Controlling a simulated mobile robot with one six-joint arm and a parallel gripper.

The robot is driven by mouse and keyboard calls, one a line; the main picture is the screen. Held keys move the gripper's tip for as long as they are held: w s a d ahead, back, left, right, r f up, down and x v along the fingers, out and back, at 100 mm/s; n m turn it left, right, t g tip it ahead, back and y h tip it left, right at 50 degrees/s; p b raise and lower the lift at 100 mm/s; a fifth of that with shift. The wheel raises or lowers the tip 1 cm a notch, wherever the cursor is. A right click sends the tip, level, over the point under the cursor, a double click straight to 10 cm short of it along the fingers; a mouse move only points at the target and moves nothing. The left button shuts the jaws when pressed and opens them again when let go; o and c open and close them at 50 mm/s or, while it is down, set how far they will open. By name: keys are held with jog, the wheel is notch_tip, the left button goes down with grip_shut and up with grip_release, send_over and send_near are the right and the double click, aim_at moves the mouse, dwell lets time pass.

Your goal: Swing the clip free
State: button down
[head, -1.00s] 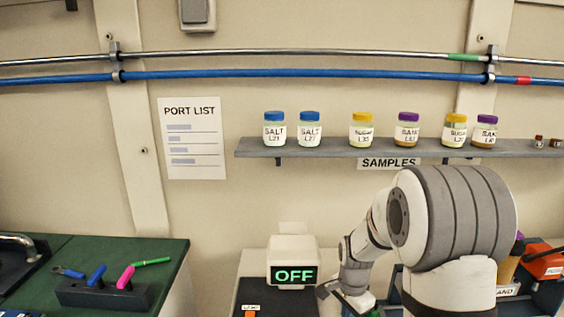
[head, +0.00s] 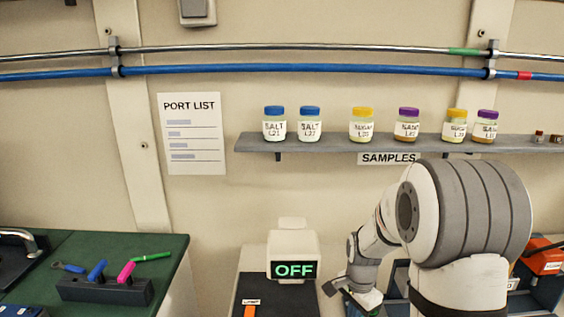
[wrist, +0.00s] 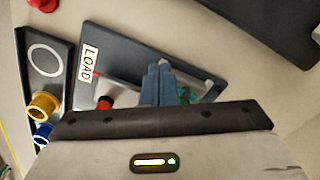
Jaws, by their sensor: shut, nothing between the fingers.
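My gripper (wrist: 165,70) is shut and empty, its blue-grey fingers together over a dark plate (wrist: 92,35) marked LOAD. On that plate, a pale metal bar (wrist: 128,85) shows beside the fingers, with a red part (wrist: 104,102) at its left. A small teal-green part (wrist: 186,97) shows just right of the fingers. I cannot tell for sure which of these is the clip, or whether the fingers touch it. My wrist hides the near part of the plate. In the head view my gripper is low, right of the OFF display (head: 294,270), its fingertips unclear.
In the wrist view, a tray (wrist: 45,75) with a white ring, a yellow-topped part (wrist: 43,105) and a blue one (wrist: 43,131) lies at left. A red object (wrist: 42,5) is at top left. A shelf (head: 330,144) of jars hangs behind.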

notch_tip(320, 180, up, 7)
jog(key=a+p, duration=0.1)
jog(key=p, duration=0.3)
jog(key=shift+a+f, duration=0.1)
dwell(0.3)
